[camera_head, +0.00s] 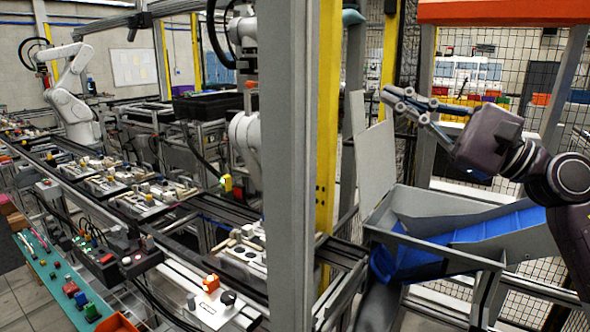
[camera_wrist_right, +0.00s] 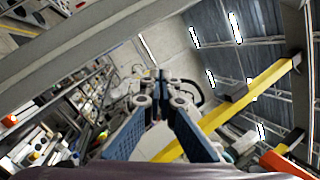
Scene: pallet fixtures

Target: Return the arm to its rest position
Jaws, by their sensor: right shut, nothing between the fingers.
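My right arm comes in from the right in the head view, raised and bent at the elbow. Its right gripper (camera_head: 390,97) points left in mid-air, above a grey bin with a blue lining (camera_head: 440,235). The gripper is shut and empty. In the right wrist view, the two fingers of the right gripper (camera_wrist_right: 160,82) come together at their tips with nothing between them. My left gripper is not in view.
A grey post (camera_head: 290,160) and a yellow post (camera_head: 328,120) stand left of the gripper. An orange beam (camera_head: 500,12) crosses above the arm. Mesh fencing lies behind it. A conveyor with pallet fixtures (camera_head: 150,200) and a white robot arm (camera_head: 72,105) are at left.

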